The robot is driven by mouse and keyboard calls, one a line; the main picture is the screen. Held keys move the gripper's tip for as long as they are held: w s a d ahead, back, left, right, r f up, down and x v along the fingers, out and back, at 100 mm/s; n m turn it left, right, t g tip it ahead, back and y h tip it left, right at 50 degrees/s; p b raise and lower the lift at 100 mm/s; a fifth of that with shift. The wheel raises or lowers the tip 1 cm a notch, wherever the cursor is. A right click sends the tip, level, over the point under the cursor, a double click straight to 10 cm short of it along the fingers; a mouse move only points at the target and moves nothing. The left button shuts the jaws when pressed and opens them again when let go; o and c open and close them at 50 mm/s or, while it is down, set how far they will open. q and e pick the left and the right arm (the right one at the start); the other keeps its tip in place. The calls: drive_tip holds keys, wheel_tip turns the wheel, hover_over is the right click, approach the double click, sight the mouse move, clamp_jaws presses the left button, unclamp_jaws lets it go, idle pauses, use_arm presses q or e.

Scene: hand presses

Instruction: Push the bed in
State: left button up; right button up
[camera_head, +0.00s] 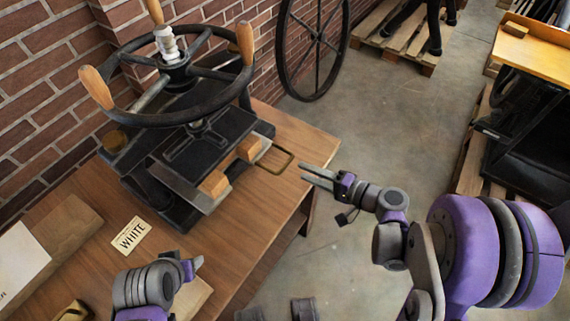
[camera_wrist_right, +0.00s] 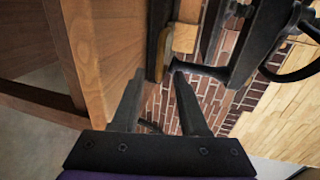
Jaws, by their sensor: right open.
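The black hand press (camera_head: 185,150) stands on the wooden table, with a large handwheel on top. Its bed (camera_head: 195,196) sticks out at the front right, with two wooden blocks on its edge and a brass loop handle (camera_head: 287,166). My right gripper (camera_head: 304,173) is open and empty, just right of the handle. In the right wrist view, the open fingers (camera_wrist_right: 158,77) point toward the handle (camera_wrist_right: 162,55); I cannot tell whether they touch it. My left gripper (camera_head: 196,264) is low over the table front; whether it is open is unclear.
The table (camera_head: 235,230) carries a "WHITE" card (camera_head: 129,236) and a box with paper (camera_head: 35,255) at left. A brick wall (camera_head: 60,90) stands behind. A spoked wheel (camera_head: 315,45) leans at the back.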

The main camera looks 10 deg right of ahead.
sight(286, 163)
drive_tip(key=x, duration=0.7)
drive_tip(key=shift+w+a, duration=0.25)
clamp_jaws()
idle(1.1)
